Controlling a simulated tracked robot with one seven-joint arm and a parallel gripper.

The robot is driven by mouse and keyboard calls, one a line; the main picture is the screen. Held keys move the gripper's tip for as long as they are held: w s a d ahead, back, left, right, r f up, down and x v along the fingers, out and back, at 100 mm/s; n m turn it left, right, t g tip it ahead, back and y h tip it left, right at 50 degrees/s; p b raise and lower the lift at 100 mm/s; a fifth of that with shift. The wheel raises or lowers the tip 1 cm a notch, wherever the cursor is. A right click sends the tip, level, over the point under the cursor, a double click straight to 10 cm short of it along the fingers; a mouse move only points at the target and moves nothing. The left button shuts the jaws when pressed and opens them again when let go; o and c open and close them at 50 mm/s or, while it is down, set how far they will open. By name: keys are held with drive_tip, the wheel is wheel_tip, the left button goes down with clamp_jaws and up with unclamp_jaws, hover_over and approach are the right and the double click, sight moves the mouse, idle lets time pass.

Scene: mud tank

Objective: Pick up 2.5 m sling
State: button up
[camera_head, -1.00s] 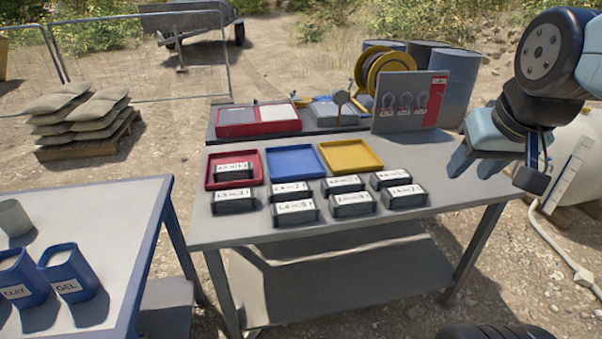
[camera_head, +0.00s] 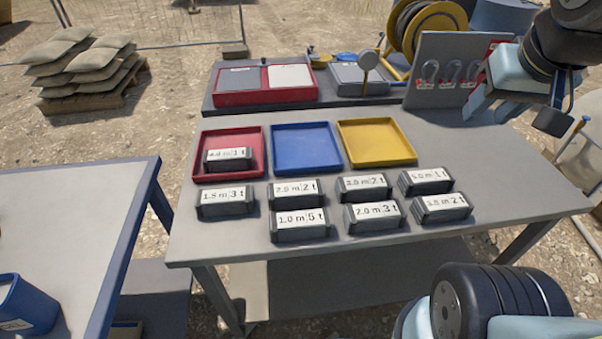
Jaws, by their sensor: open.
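Several dark sling packs with white labels lie on the grey table (camera_head: 500,185). The front right pack (camera_head: 443,207) seems to read 2.5 m 2 t, but its first digit is blurred. The back row holds a pack (camera_head: 295,192) that seems to read 2.0 m 2 t, another 2 t pack (camera_head: 362,187) and a 1 t pack (camera_head: 425,181). In front are packs reading 1.0 m 5 t (camera_head: 300,224) and 2.0 m 3 t (camera_head: 373,215); 1.5 m 3 t (camera_head: 225,202) is at left. My gripper (camera_head: 490,110) is open and empty, above the table's back right, apart from the packs.
A red tray (camera_head: 205,137) holds one 1 t pack (camera_head: 228,160). The blue tray (camera_head: 303,150) and yellow tray (camera_head: 375,142) are empty. A shackle board (camera_head: 425,50) stands behind near my gripper. The table's right end is clear. Another table (camera_head: 70,215) is at left.

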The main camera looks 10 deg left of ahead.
drive_tip(key=o, duration=0.3)
drive_tip(key=shift+w+a, duration=0.2)
drive_tip(key=shift+w, duration=0.05)
drive_tip(key=o, duration=0.6)
drive_tip(key=w+a+f+n+g, duration=0.1)
drive_tip(key=w+a+f+n, duration=0.1)
drive_tip(key=w+a+n, duration=0.2)
drive_tip(key=shift+w+a+n+g, duration=0.3)
drive_tip(key=shift+w+a+n, duration=0.1)
drive_tip(key=shift+w+a, duration=0.25)
drive_tip(key=shift+o, duration=0.3)
drive_tip(key=w+a+f+n+g, duration=0.1)
drive_tip(key=w+a+f+n, duration=0.3)
drive_tip(key=a, duration=0.4)
drive_tip(key=shift+w+a+f+n, duration=0.15)
drive_tip(key=shift+w+f+n, duration=0.2)
drive_tip(key=shift+n, duration=0.45)
drive_tip(key=n+g+h, duration=0.1)
drive_tip(key=n+g, duration=0.2)
drive_tip(key=n, duration=0.7)
approach(295, 188)
drive_tip(key=f, duration=0.3)
drive_tip(key=d+f, duration=0.1)
drive_tip(key=f, duration=0.1)
drive_tip(key=shift+s+f, duration=0.1)
drive_tip(key=shift+f, duration=2.75)
